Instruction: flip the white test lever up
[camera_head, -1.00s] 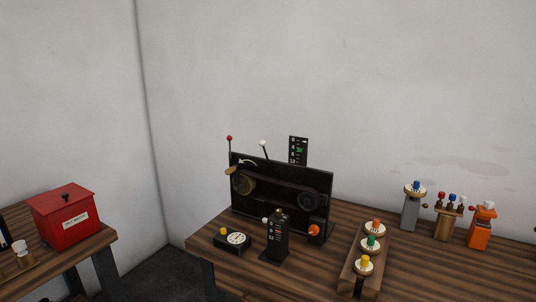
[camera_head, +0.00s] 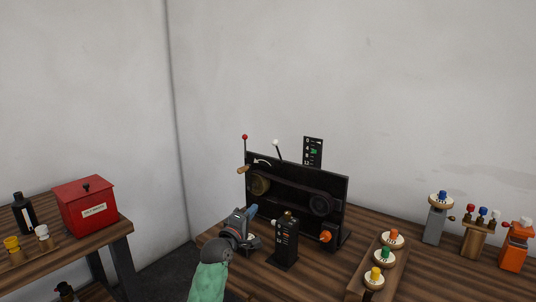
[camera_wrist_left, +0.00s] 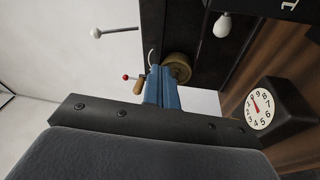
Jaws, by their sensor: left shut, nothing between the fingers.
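My left gripper (camera_head: 251,212) comes in from the lower left, its blue fingers shut and empty. It is in front of the left side of the black belt panel (camera_head: 340,193), over the small dial box. The shut fingers (camera_wrist_left: 163,88) point towards the panel in the left wrist view. A white-tipped lever (camera_head: 276,142) stands upright above the panel's top; it also shows in the left wrist view (camera_wrist_left: 96,32). A short white knob (camera_wrist_left: 223,25) sticks out sideways from the black post (camera_head: 285,243). I cannot tell which white one is the test lever. Neither touches the fingers.
A red-tipped lever (camera_head: 244,137) and wooden handle (camera_head: 243,169) are at the panel's left. The dial box (camera_wrist_left: 273,111) is beside my gripper. Colored knobs on a wooden block (camera_head: 401,266) stand right of the post. A red box (camera_head: 87,210) is on another table.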

